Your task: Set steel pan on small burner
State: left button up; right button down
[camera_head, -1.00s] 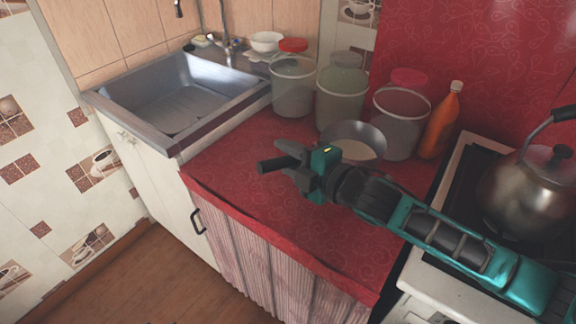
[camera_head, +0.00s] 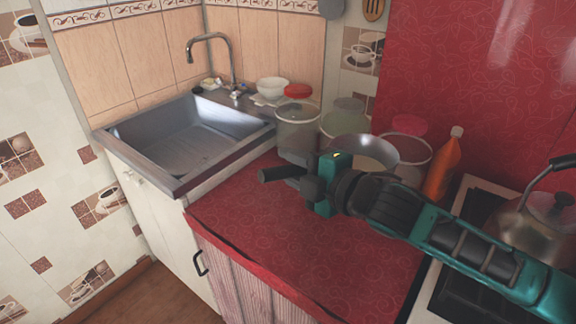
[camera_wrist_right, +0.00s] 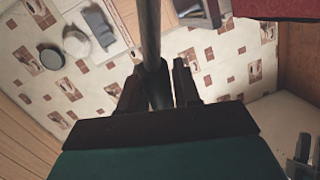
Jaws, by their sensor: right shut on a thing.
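My right gripper (camera_head: 305,178) is shut on the dark handle (camera_head: 277,174) of the steel pan (camera_head: 366,152). The pan is held above the red counter, in front of the jars, and the arm partly hides it. In the right wrist view the handle (camera_wrist_right: 155,85) runs between the two fingers. The stove (camera_head: 477,205) is at the right, with a steel kettle (camera_head: 532,222) on it. My arm covers part of the stove, and I cannot make out the small burner.
Lidded jars (camera_head: 298,128) and an orange bottle (camera_head: 443,165) stand along the back of the red counter (camera_head: 255,215), close behind the pan. The sink (camera_head: 185,140) is at the left. The counter's front part is clear.

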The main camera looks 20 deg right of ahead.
jog(key=shift+s+a+r, duration=0.2)
jog(key=shift+s+r, duration=0.05)
jog(key=shift+s, duration=0.05)
jog(key=s+d+f+m+t+h, duration=0.2)
jog(key=s+d+f+m+h, duration=0.3)
jog(key=s+d+h, duration=0.1)
jog(key=shift+s+d+f+m+h, duration=0.25)
jog(key=shift+s+f+m+h, duration=0.15)
jog(key=shift+s+h, duration=0.4)
jog(key=shift+w, duration=0.1)
